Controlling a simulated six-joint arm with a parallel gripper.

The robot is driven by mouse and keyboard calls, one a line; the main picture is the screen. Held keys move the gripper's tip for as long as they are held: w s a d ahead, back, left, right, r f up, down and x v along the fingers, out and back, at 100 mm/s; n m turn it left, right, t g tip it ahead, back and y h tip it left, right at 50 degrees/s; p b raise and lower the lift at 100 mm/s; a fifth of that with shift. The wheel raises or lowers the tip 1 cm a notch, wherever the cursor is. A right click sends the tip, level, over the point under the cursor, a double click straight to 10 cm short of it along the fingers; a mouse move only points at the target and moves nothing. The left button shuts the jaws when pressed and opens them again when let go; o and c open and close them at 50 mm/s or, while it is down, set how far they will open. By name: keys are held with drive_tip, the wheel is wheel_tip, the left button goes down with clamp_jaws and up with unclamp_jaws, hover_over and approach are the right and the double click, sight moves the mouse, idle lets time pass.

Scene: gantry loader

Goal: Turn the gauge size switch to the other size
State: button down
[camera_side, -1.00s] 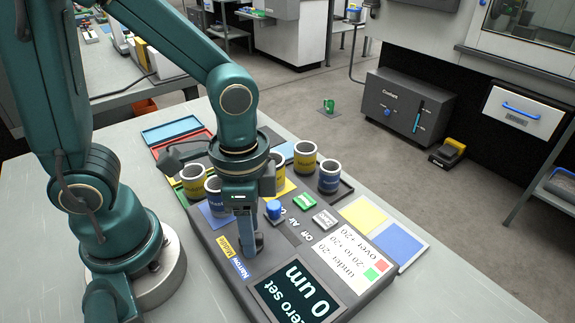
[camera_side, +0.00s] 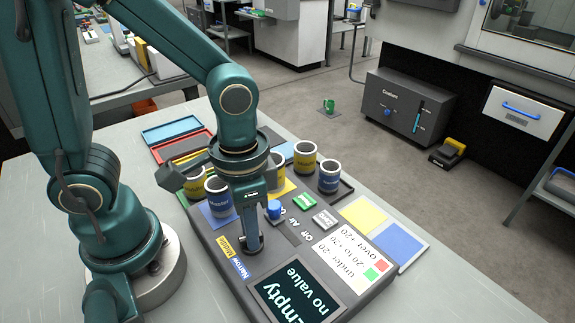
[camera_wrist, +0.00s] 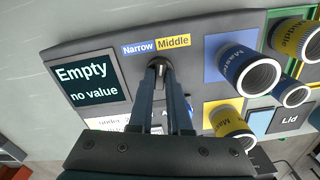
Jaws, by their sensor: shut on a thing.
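The gauge box (camera_side: 225,262) is grey and lies on the table; it also shows in the wrist view (camera_wrist: 75,55). Its size switch (camera_wrist: 158,64) is a small dark knob below a blue "Narrow" label (camera_wrist: 139,48) and a yellow "Middle" label (camera_wrist: 173,41). My gripper (camera_side: 253,247) points down and is shut on the switch, which the fingers mostly hide; its fingers also show in the wrist view (camera_wrist: 160,72). I cannot tell which label the switch points to. The display (camera_side: 297,292) reads "Empty, no value".
Blue-labelled rings (camera_side: 329,176) and yellow-labelled rings (camera_side: 305,158) stand behind my gripper. A blue knob (camera_side: 273,209), a green button (camera_side: 305,201) and a grey button (camera_side: 326,219) are close by on the box. Yellow and blue pads (camera_side: 398,243) lie at its right.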

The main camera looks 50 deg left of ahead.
drive_tip(key=n, duration=0.5)
drive_tip(key=shift+n, duration=2.5)
drive_tip(key=c, duration=0.9)
unclamp_jaws()
drive_tip(key=shift+o, duration=0.2)
drive_tip(key=shift+r, duration=2.6)
